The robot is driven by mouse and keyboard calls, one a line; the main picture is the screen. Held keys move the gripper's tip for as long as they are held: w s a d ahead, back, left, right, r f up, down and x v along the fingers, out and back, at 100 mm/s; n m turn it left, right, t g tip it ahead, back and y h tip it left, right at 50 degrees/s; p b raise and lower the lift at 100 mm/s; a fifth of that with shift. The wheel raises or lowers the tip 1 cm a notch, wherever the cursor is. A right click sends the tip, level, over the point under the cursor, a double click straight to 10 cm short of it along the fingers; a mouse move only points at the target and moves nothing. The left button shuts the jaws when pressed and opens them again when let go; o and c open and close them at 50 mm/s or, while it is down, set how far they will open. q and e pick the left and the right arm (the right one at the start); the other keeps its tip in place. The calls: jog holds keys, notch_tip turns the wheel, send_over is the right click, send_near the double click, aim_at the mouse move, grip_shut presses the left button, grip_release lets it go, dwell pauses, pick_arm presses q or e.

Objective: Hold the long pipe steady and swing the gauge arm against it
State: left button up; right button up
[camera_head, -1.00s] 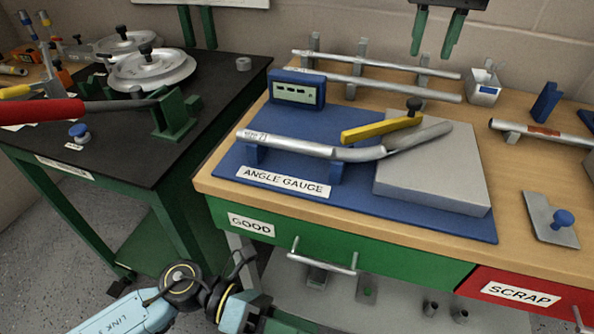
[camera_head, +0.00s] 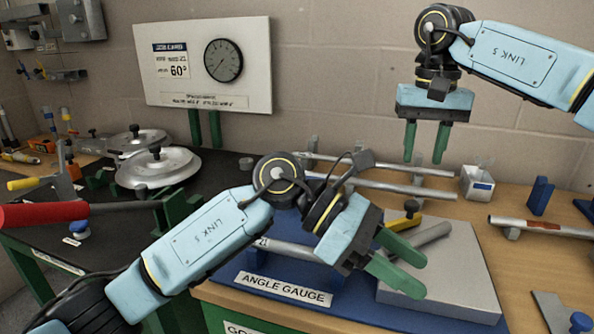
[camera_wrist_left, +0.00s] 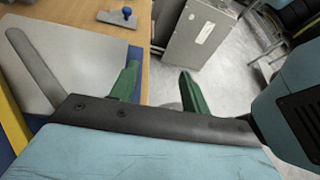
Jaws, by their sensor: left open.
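The bent grey long pipe lies on the blue angle gauge (camera_head: 262,262). Its near straight part (camera_head: 290,250) shows left of my left gripper, its far end (camera_head: 432,234) beyond. My left arm hides its middle. The yellow gauge arm (camera_head: 403,222) with a black knob is mostly hidden behind my left gripper. My left gripper (camera_head: 424,277) is open and empty above the gauge's grey block. In the left wrist view, the pipe end (camera_wrist_left: 35,65) and gauge arm (camera_wrist_left: 12,120) lie left of the open fingers (camera_wrist_left: 158,70). My right gripper (camera_head: 423,160) hangs open and empty at the back.
More pipes (camera_head: 390,185) rest on a rack behind the gauge, by a small grey box (camera_head: 477,183). A pipe with a rusty band (camera_head: 540,227) lies at the right. A red handle (camera_head: 42,215) juts in at the left. A dial board (camera_head: 210,65) stands behind.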

aim_at(297, 246)
pick_arm(q)
jog(key=w+a+t+y, duration=0.1)
jog(key=w+a+y, duration=0.1)
jog(key=w+a+r+t+y, duration=0.1)
jog(key=w+a+y, duration=0.1)
jog(key=w, duration=0.1)
jog(key=w+a+m+t+y, duration=0.1)
jog(key=w+a+y, duration=0.1)
jog(key=y, duration=0.1)
jog(key=shift+w+a+r+t, duration=0.15)
jog(key=shift+w+r+t, duration=0.05)
jog(key=shift+t, duration=0.2)
jog(key=w+a+r+n+t+y, duration=0.1)
jog(key=w+a+r+t+y, duration=0.1)
jog(key=w+a+r+y, duration=0.35)
jog(key=shift+h, duration=0.35)
jog(key=f, duration=0.4)
jog(key=s+a+f, duration=0.1)
jog(key=f, duration=0.7)
jog(key=shift+s+a+f, duration=0.25)
jog(key=shift+a+f, duration=0.05)
jog(key=shift+f, duration=0.05)
